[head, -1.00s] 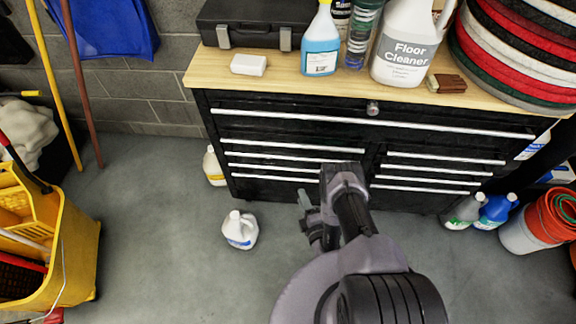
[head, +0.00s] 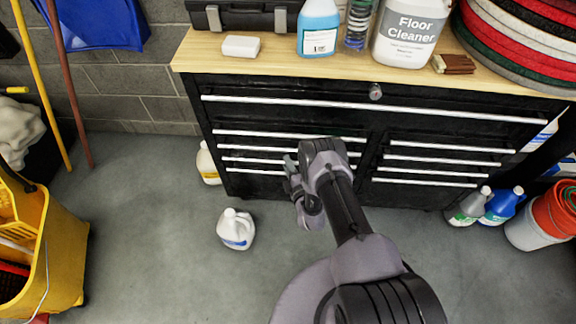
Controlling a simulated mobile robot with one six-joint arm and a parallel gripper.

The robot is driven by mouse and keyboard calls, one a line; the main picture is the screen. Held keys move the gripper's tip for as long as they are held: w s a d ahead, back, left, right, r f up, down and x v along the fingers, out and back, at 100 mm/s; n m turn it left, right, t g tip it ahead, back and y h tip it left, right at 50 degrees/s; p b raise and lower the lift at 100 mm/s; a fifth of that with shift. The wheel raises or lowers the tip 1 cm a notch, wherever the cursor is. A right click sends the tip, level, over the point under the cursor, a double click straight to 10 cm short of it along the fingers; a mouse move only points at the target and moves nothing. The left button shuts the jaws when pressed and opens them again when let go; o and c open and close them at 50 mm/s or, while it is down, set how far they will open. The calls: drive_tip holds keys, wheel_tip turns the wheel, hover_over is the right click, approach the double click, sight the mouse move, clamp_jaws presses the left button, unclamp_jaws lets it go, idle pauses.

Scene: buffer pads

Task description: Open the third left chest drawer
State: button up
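The black tool chest (head: 202,105) has a wooden top and a wide upper drawer. Below it are two columns of narrower drawers with silver bar handles. The third left drawer (head: 250,160), counted from the top of the left column, looks shut and flush with its neighbours. Its right part is hidden behind my arm. My gripper (head: 290,166) is in front of the left column, near the right part of the lower left handles. Its fingers are small and partly hidden by the wrist, so I cannot tell whether they are open or touch a handle.
A white jug (head: 236,229) stands on the floor left of my gripper, and another jug (head: 208,164) stands by the chest's left side. A yellow mop bucket (head: 66,250) is at far left. Bottles (head: 499,205) and an orange-red bucket (head: 553,212) stand at right. Floor between is clear.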

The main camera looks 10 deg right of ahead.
clamp_jaws()
idle(1.2)
